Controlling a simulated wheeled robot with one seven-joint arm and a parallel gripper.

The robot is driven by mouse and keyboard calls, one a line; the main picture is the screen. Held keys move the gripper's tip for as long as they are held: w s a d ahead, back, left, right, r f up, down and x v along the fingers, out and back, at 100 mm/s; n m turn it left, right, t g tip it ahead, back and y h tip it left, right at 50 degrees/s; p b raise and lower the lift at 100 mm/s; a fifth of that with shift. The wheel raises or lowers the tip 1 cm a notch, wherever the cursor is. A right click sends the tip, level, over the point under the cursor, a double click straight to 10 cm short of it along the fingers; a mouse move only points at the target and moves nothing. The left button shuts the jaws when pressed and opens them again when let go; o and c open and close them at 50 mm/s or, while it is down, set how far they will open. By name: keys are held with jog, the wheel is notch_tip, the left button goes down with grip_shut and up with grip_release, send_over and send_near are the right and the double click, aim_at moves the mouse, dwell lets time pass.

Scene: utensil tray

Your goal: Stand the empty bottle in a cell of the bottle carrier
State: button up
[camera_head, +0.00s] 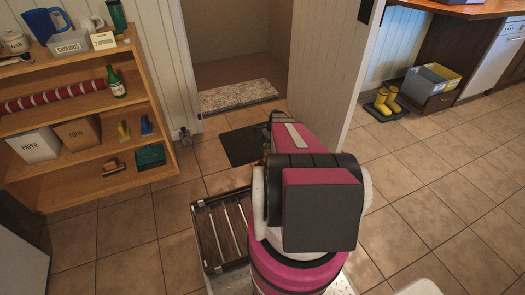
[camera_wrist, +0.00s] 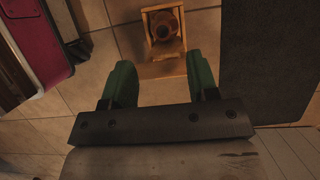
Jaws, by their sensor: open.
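A green bottle (camera_head: 116,82) with a pale label stands upright on the middle shelf at the left of the head view. It cannot be told whether it is empty. In the wrist view, a small open wooden box (camera_wrist: 177,68) lies beyond my fingertips, with a round brown thing (camera_wrist: 164,24) inside, perhaps a bottle from above. I cannot tell for sure whether this box is the bottle carrier. My gripper (camera_wrist: 159,64) is open, with its green fingers apart and nothing held between them. In the head view my arm hides the gripper.
A wooden shelf unit (camera_head: 72,112) at the left holds paper and food boxes, a red roll and jugs. A dark mat (camera_head: 237,147) lies before the doorway; a pale partition wall (camera_head: 330,60) stands beside it. A slatted dark tray (camera_head: 197,232) is near my base.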

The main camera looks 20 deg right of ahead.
jog(key=v, duration=0.4)
jog(key=shift+d+r, duration=0.15)
jog(key=shift+r, duration=0.2)
jog(key=shift+s+r, duration=0.15)
jog(key=shift+r, duration=0.15)
jog(key=s+a+r+n+h, duration=0.2)
jog(key=s+a+r+n, duration=0.6)
jog(key=s+a+r, duration=0.1)
jog(key=s+a+r+n+h, duration=0.2)
jog(key=s+a+r+n, duration=0.7)
jog(key=a, duration=0.5)
notch_tip(320, 180, up, 2)
jog(key=shift+s+a+r+n, duration=0.25)
jog(key=shift+n, duration=0.05)
